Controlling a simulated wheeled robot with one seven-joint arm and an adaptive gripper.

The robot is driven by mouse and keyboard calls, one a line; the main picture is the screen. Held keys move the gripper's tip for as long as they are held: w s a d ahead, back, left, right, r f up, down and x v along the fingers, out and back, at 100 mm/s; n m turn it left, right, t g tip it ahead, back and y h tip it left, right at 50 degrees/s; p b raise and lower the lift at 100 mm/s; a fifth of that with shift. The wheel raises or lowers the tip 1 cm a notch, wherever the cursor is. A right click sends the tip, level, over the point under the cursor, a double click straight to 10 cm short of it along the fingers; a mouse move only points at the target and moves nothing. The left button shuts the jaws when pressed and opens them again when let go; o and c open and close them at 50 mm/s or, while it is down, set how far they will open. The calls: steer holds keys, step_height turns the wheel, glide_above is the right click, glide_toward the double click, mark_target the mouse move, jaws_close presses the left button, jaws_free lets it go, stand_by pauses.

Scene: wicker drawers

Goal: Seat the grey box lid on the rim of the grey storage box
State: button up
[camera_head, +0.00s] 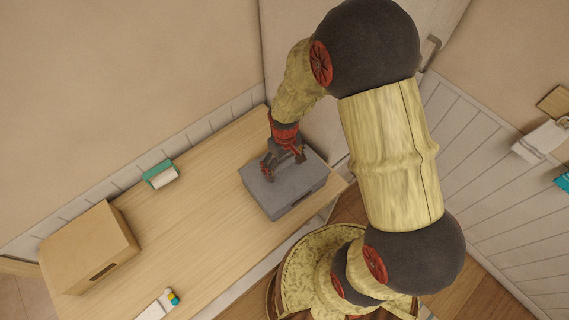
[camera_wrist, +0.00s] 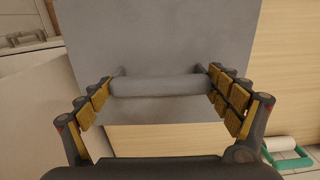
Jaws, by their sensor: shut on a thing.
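The grey box lid (camera_head: 262,187) is a flat grey plate over the grey storage box (camera_head: 298,203), at the right end of the wooden table. The box's near wall shows a dark handle slot. The lid looks level and roughly lined up with the box; I cannot tell whether it touches the rim all round. My gripper (camera_head: 282,170) is above the lid, pointing down. In the wrist view my gripper (camera_wrist: 163,88) is shut on the lid's bar handle (camera_wrist: 158,86), one finger at each end. The lid (camera_wrist: 160,35) hides the box there.
A tan box (camera_head: 85,240) stands at the table's left end. A green and white object (camera_head: 160,175) lies near the back wall. The middle of the table (camera_head: 195,205) is clear.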

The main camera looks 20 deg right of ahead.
mark_target(288, 178)
steer(key=shift+f, duration=0.25)
steer(key=o, duration=1.4)
steer(key=shift+r, duration=0.1)
step_height(288, 178, up, 12)
steer(key=shift+f, duration=0.1)
steer(key=s+r+m+t+b, duration=0.1)
steer(key=s+r+t+b, duration=0.1)
steer(key=s+r+b, duration=0.1)
steer(key=s+r+m+t+b, duration=0.1)
steer(key=s+r+b, duration=0.2)
steer(key=s+b, duration=0.3)
steer(key=s+r+m+t+b, duration=0.1)
steer(key=s+r+t+b, duration=0.1)
steer(key=s+b, duration=0.3)
steer(key=shift+r+t, duration=0.3)
steer(key=shift+r, duration=0.15)
